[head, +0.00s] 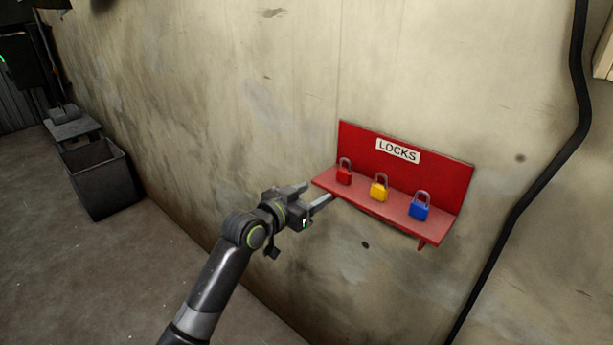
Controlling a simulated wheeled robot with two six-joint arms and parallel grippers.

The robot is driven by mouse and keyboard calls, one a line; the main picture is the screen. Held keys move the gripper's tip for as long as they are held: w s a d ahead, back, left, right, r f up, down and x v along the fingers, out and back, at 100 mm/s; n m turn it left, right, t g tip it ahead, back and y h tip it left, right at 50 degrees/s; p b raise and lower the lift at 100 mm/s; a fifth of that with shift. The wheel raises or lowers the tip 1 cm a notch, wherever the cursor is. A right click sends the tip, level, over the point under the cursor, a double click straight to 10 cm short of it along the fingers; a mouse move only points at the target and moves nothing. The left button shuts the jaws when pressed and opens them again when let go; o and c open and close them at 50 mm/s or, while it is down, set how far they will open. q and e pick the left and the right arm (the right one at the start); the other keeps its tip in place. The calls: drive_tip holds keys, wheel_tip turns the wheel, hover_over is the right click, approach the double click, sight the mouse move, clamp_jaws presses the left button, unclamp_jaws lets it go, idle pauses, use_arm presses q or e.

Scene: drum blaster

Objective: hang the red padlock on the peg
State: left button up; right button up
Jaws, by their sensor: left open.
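The red padlock (344,175) stands upright at the left end of a red wall shelf (392,205) labelled LOCKS, its shackle pointing up. A yellow padlock (379,190) and a blue padlock (419,209) stand to its right on the same shelf. My left gripper (320,193) is open and empty, just left of the shelf's left end. Its fingers point toward the red padlock, apart from it. No peg can be made out in this view. My right gripper is not in view.
The shelf is fixed to a worn concrete wall (230,100). A black cable (535,190) runs down the wall at the right. A dark open bin (97,180) stands on the floor at the far left. The floor between is clear.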

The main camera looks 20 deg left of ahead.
sight(342, 177)
use_arm(q)
drive_tip(key=b+x, duration=0.1)
drive_tip(key=x, duration=0.1)
drive_tip(key=b+x, duration=0.1)
drive_tip(key=x, duration=0.2)
drive_tip(key=d+r+b+x, duration=0.1)
drive_tip(key=b+x, duration=0.1)
drive_tip(key=shift+w+d, duration=0.1)
drive_tip(key=shift+w, duration=0.15)
drive_tip(key=shift+w+d+b, duration=0.25)
drive_tip(key=shift+w+b, duration=0.1)
drive_tip(key=shift+w, duration=0.65)
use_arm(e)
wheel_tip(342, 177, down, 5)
use_arm(q)
drive_tip(key=shift+d, duration=0.1)
drive_tip(key=shift+c, duration=0.3)
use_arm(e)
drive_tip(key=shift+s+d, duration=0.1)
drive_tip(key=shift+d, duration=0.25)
